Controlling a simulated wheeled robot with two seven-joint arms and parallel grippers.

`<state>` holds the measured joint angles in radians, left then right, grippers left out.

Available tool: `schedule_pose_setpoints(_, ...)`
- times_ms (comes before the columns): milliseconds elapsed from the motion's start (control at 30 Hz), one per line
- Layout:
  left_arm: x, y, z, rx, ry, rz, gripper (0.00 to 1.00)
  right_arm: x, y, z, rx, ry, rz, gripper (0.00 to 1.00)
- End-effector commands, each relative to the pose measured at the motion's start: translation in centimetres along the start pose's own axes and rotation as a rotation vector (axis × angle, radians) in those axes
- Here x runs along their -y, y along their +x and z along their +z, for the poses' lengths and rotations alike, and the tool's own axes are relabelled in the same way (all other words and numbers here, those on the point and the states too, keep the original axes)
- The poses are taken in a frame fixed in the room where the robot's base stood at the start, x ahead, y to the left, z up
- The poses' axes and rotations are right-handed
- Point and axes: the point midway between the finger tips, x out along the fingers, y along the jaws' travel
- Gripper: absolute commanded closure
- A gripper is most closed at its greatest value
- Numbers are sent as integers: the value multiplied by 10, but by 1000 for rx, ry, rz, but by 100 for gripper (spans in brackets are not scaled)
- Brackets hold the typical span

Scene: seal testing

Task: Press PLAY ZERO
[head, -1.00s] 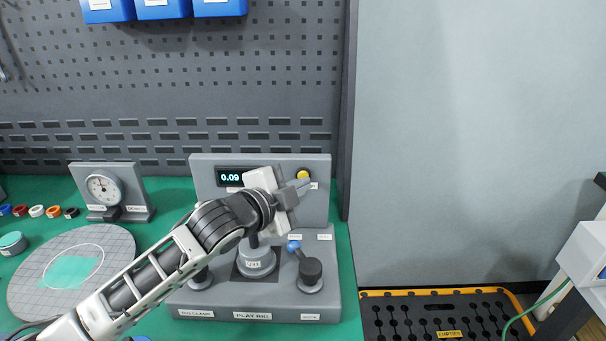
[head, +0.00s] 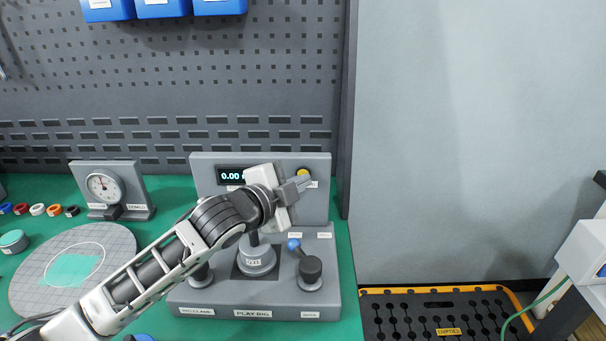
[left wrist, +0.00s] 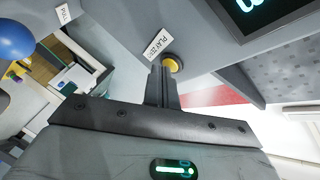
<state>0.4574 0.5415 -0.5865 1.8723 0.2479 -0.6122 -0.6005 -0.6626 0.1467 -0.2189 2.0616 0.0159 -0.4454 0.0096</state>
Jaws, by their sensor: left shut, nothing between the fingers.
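The play rig (head: 250,302) stands on the green bench, with an upright back panel. The yellow button (head: 303,173) is at the panel's upper right; it also shows in the left wrist view (left wrist: 173,63) beside a white label. The display (head: 231,176) reads 0.00. My left gripper (head: 304,181) is shut and empty, its fingertips at the yellow button. In the left wrist view the fingertips (left wrist: 160,68) overlap the button's edge; I cannot tell if they press it. My right gripper is not in view.
A blue-knobbed lever (head: 294,245) and a central post (head: 257,259) stand on the rig below my left gripper. A dial gauge (head: 104,187) and a round grey mat (head: 30,277) are to the left. A black tray with yellow edging (head: 515,298) is low at right.

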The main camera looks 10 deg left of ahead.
Motion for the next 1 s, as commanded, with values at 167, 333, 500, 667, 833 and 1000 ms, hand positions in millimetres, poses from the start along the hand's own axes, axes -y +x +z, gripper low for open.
schedule_pose_setpoints(167, 0, 0, 0, 1, 0, 0, 100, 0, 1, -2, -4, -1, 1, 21)
schedule_pose_setpoints(333, 0, 0, 0, 1, 0, 0, 100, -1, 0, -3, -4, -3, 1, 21)
schedule_pose_setpoints(500, -2, -6, -3, 2, -1, 1, 100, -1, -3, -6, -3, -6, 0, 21)
schedule_pose_setpoints(667, -5, -12, -6, 1, 0, 1, 100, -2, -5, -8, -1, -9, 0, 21)
schedule_pose_setpoints(833, -6, -13, -6, 1, 0, 0, 100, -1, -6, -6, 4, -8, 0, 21)
schedule_pose_setpoints(1000, -7, -14, -7, 1, 0, 0, 100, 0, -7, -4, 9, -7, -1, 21)
